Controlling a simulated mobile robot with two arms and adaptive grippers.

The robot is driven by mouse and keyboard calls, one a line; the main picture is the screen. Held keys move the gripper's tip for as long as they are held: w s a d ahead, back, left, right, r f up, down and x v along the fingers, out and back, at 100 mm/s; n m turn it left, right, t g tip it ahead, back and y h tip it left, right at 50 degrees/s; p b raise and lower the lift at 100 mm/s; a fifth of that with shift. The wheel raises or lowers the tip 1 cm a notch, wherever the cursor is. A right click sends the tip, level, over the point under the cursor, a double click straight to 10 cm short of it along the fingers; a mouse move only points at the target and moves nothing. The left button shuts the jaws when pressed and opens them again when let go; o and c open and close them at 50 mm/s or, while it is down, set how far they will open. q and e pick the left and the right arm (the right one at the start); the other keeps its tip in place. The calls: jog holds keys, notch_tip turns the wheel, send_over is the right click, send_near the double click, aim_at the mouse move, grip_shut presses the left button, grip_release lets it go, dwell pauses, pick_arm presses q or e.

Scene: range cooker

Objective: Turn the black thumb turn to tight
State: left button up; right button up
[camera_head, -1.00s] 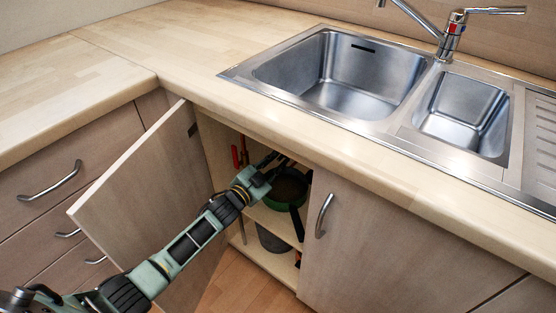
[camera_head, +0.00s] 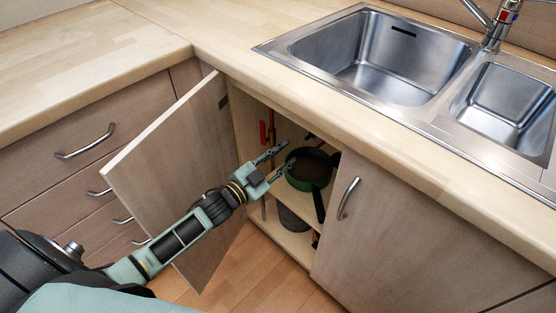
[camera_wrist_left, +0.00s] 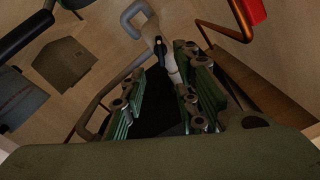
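A small black piece (camera_wrist_left: 161,54), which looks like the thumb turn, sits on a pale pipe fitting (camera_wrist_left: 172,72) in the left wrist view, just beyond my fingertips. Its exact angle is hard to tell. I cannot make it out in the head view. My left gripper (camera_head: 286,158) reaches into the open sink cupboard, left of the green pan. In the left wrist view my left gripper (camera_wrist_left: 160,92) has its two fingers apart, with nothing clearly between them. The fitting shows past the gap between the fingers. My right gripper is in neither view.
The open cupboard door (camera_head: 175,165) stands left of my arm. A green pan (camera_head: 308,170) is on the shelf, with a grey pot (camera_head: 291,218) below. A red handle (camera_head: 263,133) and a copper pipe (camera_head: 271,127) are at the cupboard's left. The countertop (camera_head: 330,122) overhangs the opening.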

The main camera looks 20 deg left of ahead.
pick_arm(q)
jog(key=shift+v, duration=1)
jog(key=shift+f, duration=0.1)
